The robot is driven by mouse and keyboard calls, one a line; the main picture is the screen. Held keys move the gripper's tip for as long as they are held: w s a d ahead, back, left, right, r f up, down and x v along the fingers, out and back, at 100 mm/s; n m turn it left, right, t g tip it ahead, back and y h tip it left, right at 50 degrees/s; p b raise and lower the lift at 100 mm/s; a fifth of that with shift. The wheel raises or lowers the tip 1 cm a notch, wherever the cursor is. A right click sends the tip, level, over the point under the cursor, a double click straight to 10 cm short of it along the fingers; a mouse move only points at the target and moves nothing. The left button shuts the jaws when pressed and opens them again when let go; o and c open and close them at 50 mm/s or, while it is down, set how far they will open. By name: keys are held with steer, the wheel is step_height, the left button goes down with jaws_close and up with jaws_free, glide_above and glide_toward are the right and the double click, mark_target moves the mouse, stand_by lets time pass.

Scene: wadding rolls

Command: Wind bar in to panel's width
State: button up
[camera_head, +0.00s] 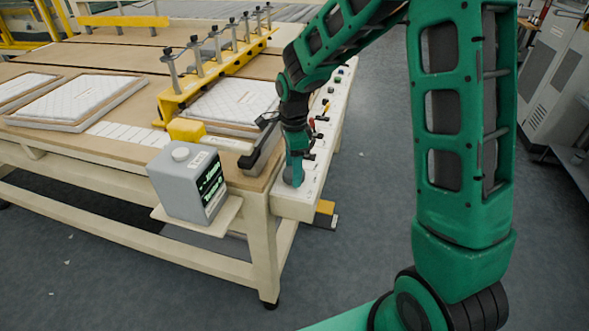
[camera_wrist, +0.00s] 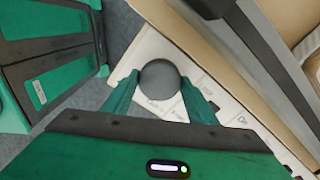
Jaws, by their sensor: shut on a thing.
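My gripper (camera_head: 293,177) reaches down to the near end of the white control strip (camera_head: 290,205) along the table's right edge. In the wrist view its two green fingers (camera_wrist: 161,84) are shut on a dark round knob (camera_wrist: 159,73), one on each side. In the head view the knob is hidden by the gripper. The yellow bar (camera_head: 215,75), with several upright clamps, lies across the table. A white quilted panel (camera_head: 235,100) lies beside it, partly hidden behind my arm. A yellow block (camera_head: 187,129) with a pale bar stands near the table's front.
More white quilted panels (camera_head: 80,100) lie at left. Small levers and buttons (camera_head: 322,118) line the strip beyond my gripper. Grey floor (camera_head: 370,200) is clear right of the table.

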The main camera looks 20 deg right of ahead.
steer(key=o, duration=1.1)
steer(key=shift+d, duration=0.2)
steer(key=shift+c, duration=0.2)
steer(key=shift+a, duration=0.1)
step_height(320, 180, up, 11)
steer(key=shift+f, duration=0.15)
